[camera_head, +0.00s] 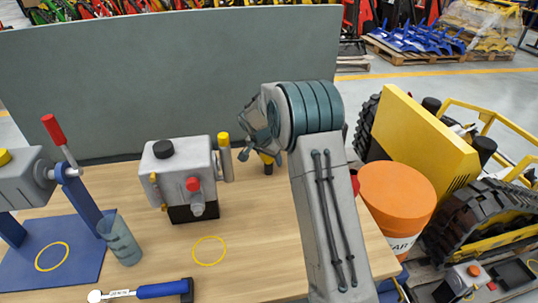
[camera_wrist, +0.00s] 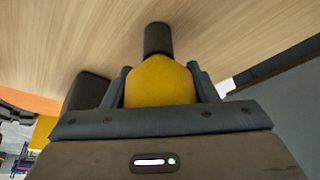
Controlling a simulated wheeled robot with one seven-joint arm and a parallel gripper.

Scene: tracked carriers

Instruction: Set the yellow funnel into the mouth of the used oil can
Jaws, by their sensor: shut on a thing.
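My gripper (camera_wrist: 162,88) is shut on a rounded yellow piece (camera_wrist: 160,80) that narrows to a dark cylindrical end (camera_wrist: 157,38); it looks like the yellow funnel. In the head view the yellow piece (camera_head: 266,157) shows small under my wrist, with its dark end over or near the wooden table; I cannot tell if they touch. I cannot surely pick out the used oil can. A grey box with an orange cap (camera_head: 468,272) at the lower right could be it. My arm hides part of the table's right side.
A grey housing with a black cap (camera_head: 183,160) and red valve stands on the table (camera_head: 250,225). A grey cup (camera_head: 121,243), blue-handled tool (camera_head: 160,290) and blue press stand (camera_head: 55,255) are left. An orange bucket (camera_head: 397,195) and tracked machine are right.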

